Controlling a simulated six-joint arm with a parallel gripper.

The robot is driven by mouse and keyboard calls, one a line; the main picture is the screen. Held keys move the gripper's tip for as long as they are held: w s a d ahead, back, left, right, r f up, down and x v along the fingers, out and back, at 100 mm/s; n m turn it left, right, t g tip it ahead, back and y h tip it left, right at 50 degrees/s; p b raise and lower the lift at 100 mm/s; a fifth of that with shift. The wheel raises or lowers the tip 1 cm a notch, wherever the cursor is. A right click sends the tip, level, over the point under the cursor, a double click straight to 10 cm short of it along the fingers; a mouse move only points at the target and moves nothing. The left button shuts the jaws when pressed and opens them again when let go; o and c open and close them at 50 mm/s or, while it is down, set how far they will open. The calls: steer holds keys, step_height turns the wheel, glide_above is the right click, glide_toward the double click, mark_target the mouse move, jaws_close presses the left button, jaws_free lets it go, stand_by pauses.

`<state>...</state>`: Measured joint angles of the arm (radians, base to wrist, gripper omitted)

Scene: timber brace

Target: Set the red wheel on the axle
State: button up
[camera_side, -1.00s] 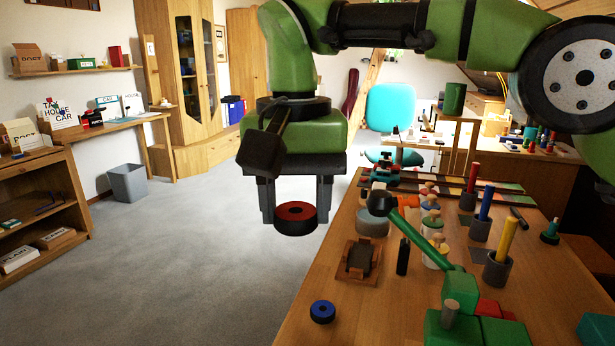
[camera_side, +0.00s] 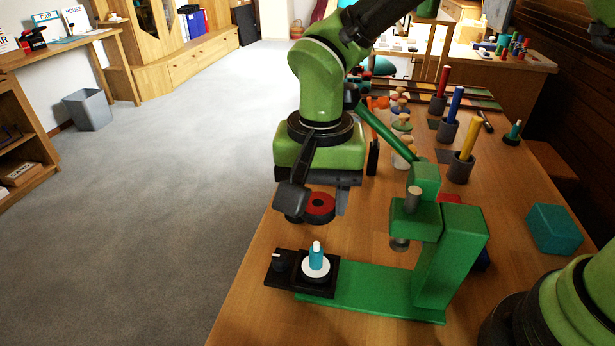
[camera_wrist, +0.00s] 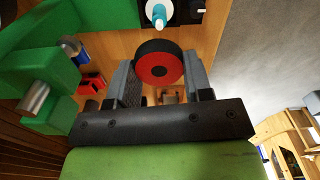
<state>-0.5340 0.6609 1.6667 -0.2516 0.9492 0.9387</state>
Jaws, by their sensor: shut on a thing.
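The red wheel (camera_side: 319,207), red-faced with a black tyre and a dark centre hole, is held between the fingers of my gripper (camera_side: 318,205). The wrist view shows the wheel (camera_wrist: 158,66) between both grey fingers. The axle (camera_side: 316,255) is a teal peg with a white tip, standing upright on a white disc on a black block (camera_side: 285,272). The wheel is above and apart from the axle. In the wrist view the axle (camera_wrist: 158,14) shows just past the wheel's upper edge.
The black block is at the end of a green stand (camera_side: 380,288) with an overhanging arm and a grey pin (camera_side: 399,244) to the right. Coloured rods in grey cups (camera_side: 461,165) and a teal box (camera_side: 553,229) stand farther right. Bare floor lies left of the table.

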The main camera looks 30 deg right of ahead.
mark_target(316, 247)
steer(key=shift+f, duration=3.45)
steer(key=o, duration=1)
steer(key=shift+c, duration=0.2)
step_height(316, 247, up, 8)
steer(key=shift+f, duration=0.2)
